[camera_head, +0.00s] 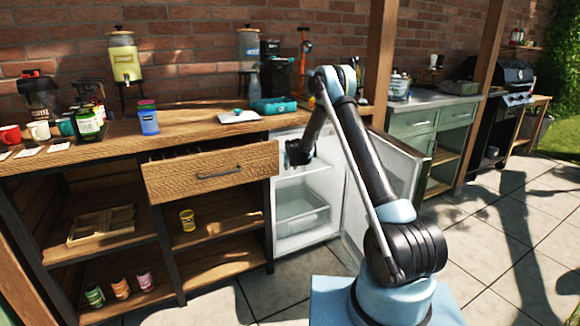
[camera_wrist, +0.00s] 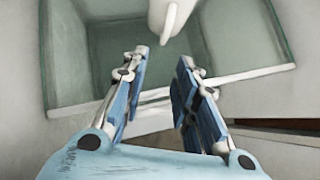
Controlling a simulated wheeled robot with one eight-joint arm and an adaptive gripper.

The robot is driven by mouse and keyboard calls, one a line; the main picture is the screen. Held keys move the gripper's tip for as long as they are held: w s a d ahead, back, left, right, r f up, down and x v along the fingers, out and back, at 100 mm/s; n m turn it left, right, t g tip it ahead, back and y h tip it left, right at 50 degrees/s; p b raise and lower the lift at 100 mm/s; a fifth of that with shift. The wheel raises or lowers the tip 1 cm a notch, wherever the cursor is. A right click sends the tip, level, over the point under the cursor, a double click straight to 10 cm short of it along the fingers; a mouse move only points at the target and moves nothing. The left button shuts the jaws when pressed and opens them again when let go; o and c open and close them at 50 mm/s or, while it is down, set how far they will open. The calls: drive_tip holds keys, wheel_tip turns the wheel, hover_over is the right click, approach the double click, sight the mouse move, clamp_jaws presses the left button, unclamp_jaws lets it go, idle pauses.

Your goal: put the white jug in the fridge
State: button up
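A white, rounded object (camera_wrist: 172,14), which looks like part of the white jug, shows at the top edge of the wrist view. A curved, handle-like end hangs from it; the rest is out of frame. My gripper (camera_wrist: 160,64) is open, with both blue-padded fingers apart and nothing between them. The white object is just beyond the fingertips, apart from them. In the head view the fridge (camera_head: 304,178) stands open, its door (camera_head: 385,172) swung to the right. My arm reaches into its upper part, and I cannot make out the jug there.
A clear bin (camera_head: 300,210) sits low in the fridge. A wooden drawer (camera_head: 212,172) is pulled out just left of the fridge opening.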

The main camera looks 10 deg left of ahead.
drive_tip(key=s+d, duration=0.1)
drive_tip(key=s, duration=0.6)
drive_tip(key=shift+d, duration=0.25)
drive_tip(key=shift+s, duration=0.1)
